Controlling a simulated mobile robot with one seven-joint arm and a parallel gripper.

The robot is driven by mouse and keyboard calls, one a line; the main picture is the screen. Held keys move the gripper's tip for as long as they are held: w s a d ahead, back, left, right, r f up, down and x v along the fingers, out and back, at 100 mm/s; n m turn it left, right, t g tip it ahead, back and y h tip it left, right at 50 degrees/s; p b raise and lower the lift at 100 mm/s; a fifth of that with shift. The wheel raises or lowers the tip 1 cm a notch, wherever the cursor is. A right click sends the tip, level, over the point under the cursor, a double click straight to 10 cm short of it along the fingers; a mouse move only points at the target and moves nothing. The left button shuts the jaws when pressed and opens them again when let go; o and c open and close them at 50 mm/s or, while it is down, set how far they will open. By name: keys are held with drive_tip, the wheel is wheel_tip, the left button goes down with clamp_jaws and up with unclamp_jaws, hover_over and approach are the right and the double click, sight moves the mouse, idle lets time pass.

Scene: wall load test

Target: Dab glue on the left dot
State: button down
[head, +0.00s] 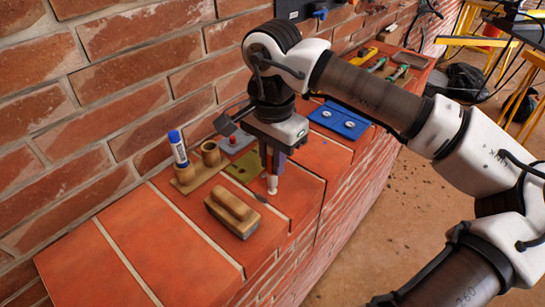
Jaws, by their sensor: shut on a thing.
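My gripper (272,155) points down over the brick ledge and is shut on a slim object with a white lower end (272,186), perhaps the glue applicator. Its upper part is hidden between the fingers. The white end is close above or touching the brick; I cannot tell which. An olive-green plate (240,168) lies just left of it, partly hidden by the gripper. A blue plate (340,119) with two pale round spots, left (326,114) and right (350,124), lies further back to the right. I cannot tell which marks are the task's dots.
A wooden holder (187,182) at the left carries a blue-and-white marker-like tube (178,148) and an empty-looking cup (210,154). A wooden-handled block (233,212) lies in front. A grey plate with a red knob (236,141) sits near the wall. The ledge's near left is clear.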

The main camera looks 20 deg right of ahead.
idle(0.5)
drive_tip(key=shift+r+p, duration=1.85)
drive_tip(key=shift+r, duration=1.15)
